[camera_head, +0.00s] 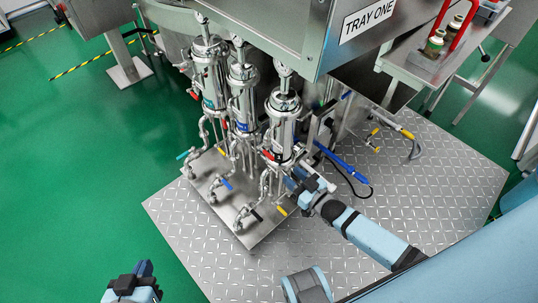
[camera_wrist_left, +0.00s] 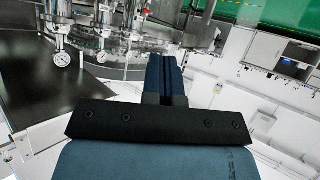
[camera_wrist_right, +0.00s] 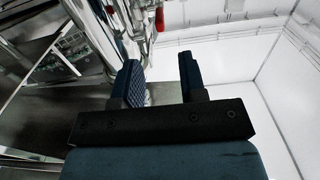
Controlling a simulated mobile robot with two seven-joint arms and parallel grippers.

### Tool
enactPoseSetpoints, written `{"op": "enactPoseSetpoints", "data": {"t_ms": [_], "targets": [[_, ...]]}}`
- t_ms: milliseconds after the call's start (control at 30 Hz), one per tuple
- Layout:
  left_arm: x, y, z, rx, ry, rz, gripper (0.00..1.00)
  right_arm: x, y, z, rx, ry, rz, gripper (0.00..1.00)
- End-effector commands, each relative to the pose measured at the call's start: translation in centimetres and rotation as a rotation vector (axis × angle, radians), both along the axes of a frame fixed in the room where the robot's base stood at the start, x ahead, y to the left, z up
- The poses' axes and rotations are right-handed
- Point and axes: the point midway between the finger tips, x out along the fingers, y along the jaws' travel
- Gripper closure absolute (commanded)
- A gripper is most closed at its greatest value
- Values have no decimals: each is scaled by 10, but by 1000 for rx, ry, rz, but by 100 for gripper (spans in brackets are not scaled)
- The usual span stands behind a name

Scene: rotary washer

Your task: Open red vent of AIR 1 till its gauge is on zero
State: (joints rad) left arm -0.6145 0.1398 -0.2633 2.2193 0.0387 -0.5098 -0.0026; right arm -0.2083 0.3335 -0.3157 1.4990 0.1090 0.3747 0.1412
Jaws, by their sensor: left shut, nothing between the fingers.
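Three steel filter housings stand in a row: the left (camera_head: 209,75), the middle (camera_head: 243,92) and the right one (camera_head: 281,130). Small red handles show beside them, at the left (camera_head: 194,95) and at the right housing (camera_head: 269,155). I cannot read which is AIR 1, and no gauge dial is readable. My right gripper (camera_head: 292,180) is beside the lower part of the right housing. In the right wrist view my right gripper (camera_wrist_right: 158,85) is open and empty, with a red handle (camera_wrist_right: 159,18) beyond its fingers. My left gripper (camera_head: 144,268) is shut and empty, away from the housings.
A steel base plate (camera_head: 235,205) carries pipes and valves with teal, blue, black and yellow handles. A blue tool or handle (camera_head: 340,162) is behind my right gripper. A large steel cabinet marked TRAY ONE (camera_head: 367,20) overhangs the housings. Green floor at left is clear.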

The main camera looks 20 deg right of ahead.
Motion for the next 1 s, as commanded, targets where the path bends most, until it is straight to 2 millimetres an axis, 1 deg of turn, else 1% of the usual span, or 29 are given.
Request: {"op": "enactPoseSetpoints", "data": {"t_ms": [33,300,400,500,700,967,1000], "targets": [[0,0,-2,-2,-2,0,100,11,4,-1,1,-4,0,62],[1,-2,-4,-15,-14,-3,100,66,24,-1,1,-2,0,62],[1,-3,-4,-20,-18,-5,100,82,30,-1,0,-2,0,62],[1,-3,-3,-24,-22,-5,100,94,35,-1,0,-1,1,62],[1,-4,-1,-28,-27,-5,100,105,39,0,-1,2,0,62],[1,-4,-1,-28,-26,-6,100,106,39,0,0,1,0,62],[1,-4,-1,-28,-26,-6,100,106,39,0,0,1,0,69]]}}
